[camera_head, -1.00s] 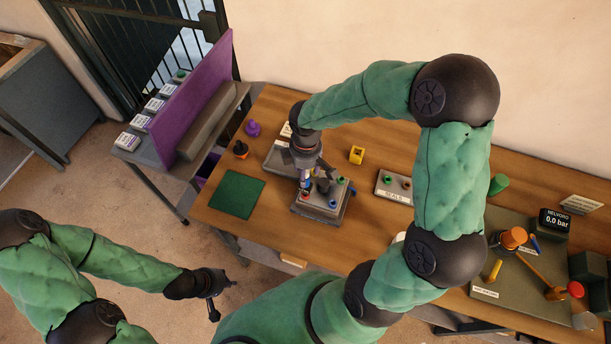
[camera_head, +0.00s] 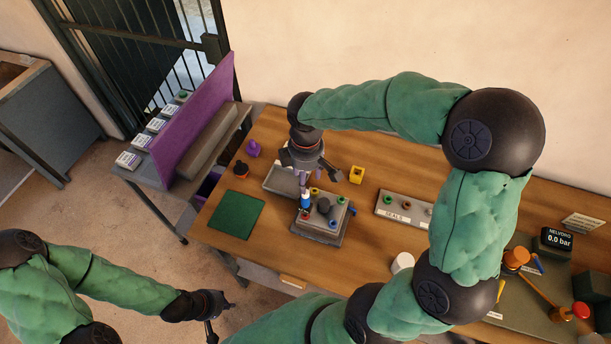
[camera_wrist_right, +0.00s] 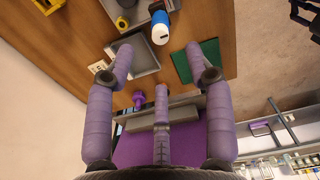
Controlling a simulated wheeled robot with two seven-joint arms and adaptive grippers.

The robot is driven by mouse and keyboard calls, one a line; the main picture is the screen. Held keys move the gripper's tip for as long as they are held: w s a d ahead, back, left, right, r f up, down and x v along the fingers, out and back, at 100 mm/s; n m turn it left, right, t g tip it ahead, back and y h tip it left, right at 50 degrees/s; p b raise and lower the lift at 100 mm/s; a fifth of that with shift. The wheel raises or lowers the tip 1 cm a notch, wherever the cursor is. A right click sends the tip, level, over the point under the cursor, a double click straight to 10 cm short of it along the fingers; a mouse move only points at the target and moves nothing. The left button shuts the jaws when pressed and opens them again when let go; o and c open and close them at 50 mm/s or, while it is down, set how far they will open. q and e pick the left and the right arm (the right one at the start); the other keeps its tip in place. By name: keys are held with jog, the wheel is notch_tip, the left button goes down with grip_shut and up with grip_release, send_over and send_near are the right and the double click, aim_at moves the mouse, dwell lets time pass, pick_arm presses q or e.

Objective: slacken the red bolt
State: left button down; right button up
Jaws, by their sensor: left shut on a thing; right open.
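A grey block (camera_head: 321,231) on the wooden bench carries several coloured pieces. A small red piece (camera_head: 305,216), likely the red bolt, sits near its left front. A blue and white cylinder (camera_head: 306,200) stands just behind it; whether it touches the red piece cannot be told. The cylinder also shows in the right wrist view (camera_wrist_right: 160,27), beyond the fingertips. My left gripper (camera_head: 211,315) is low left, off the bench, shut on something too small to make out.
A seals rack (camera_head: 390,207) and gauge display (camera_head: 556,240) stand to the right. A purple panel (camera_head: 195,118) rises on the left.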

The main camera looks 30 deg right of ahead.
aim_at(305, 200)
jog(key=n+b, duration=0.1)
jog(key=n, duration=0.1)
jog(key=f+n+b, duration=0.1)
jog(key=n, duration=0.1)
jog(key=n+b, duration=0.1)
jog(key=shift+f+n, duration=0.35)
jog(key=shift+n, duration=0.05)
jog(key=n, duration=0.1)
jog(key=n+b, duration=0.1)
jog(key=n, duration=0.2)
jog(key=shift+a+f, duration=0.1)
jog(key=shift+f, duration=0.15)
jog(key=shift+n, duration=0.3)
notch_tip(305, 200, down, 11)
jog(key=shift+r+b, duration=0.1)
jog(key=shift+b, duration=0.85)
grip_shut()
